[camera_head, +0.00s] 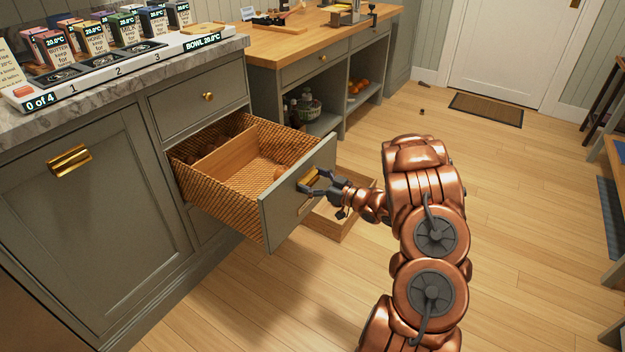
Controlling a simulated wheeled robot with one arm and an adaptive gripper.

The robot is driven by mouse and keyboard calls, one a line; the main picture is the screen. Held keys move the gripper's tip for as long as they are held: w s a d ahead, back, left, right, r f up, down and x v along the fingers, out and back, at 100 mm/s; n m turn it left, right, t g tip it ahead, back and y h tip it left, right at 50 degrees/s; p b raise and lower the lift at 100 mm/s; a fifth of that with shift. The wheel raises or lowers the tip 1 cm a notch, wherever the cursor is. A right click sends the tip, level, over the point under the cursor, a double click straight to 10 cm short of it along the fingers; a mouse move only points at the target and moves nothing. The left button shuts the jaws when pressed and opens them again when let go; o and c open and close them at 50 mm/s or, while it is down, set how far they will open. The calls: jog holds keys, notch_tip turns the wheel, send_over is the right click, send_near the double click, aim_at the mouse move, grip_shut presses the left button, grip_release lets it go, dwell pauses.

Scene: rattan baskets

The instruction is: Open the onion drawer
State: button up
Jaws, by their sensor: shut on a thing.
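The rattan basket drawer (215,199) is pulled well out of the grey cabinet, below a closed drawer with a small brass knob. A wooden divider (222,160) runs inside it. The drawer's grey front panel (278,219) carries a brass handle (309,178). My gripper (313,184) reaches from the right and is shut on that handle. My fingers and wrist hide part of the front panel.
A wooden box or tray (335,222) is low down behind the drawer front and my wrist. A marble counter (120,92) with labelled cartons stands above at left. A wooden worktop (300,42) with open shelves is behind. Wooden floor (520,230) is clear at right; a doormat (487,109) lies by the door.

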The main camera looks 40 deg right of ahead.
jog(key=o, duration=1.4)
jog(key=shift+f, duration=0.1)
jog(key=v, duration=1.2)
